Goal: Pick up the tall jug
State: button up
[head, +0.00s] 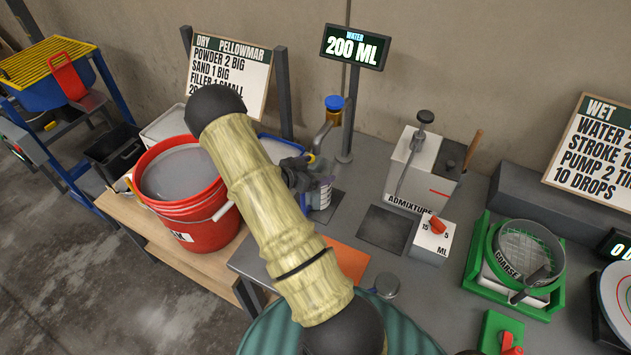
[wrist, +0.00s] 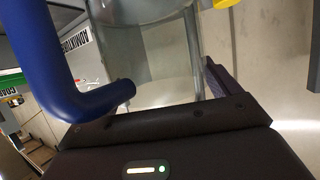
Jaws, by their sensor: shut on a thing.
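The tall jug (head: 323,196) is a clear vessel with dark markings, partly hidden behind my gripper and arm in the head view. My gripper (head: 301,174) is shut on it, below the water tap (head: 329,130). In the wrist view the clear jug body (wrist: 150,60) fills the upper middle, in front of my dark gripper. A thick blue curved handle (wrist: 58,65) shows at its left. One dark finger shows along the right side of the jug; the other is hidden. I cannot tell whether the jug's base touches the counter.
A red bucket (head: 190,205) of grey material stands left on a wooden bench. Right of the jug are a dark square pad (head: 386,230), the white admixture dispenser (head: 405,170), a dosing box (head: 431,240) and a green-framed sieve (head: 515,262). An orange mat (head: 347,260) lies in front.

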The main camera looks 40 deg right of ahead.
jog(key=shift+r, duration=0.15)
jog(key=shift+r+b, duration=0.85)
jog(key=shift+r, duration=0.65)
jog(key=a+b, duration=0.4)
jog(key=a, duration=1.4)
jog(key=shift+s+r, duration=0.15)
jog(key=shift+s, duration=0.1)
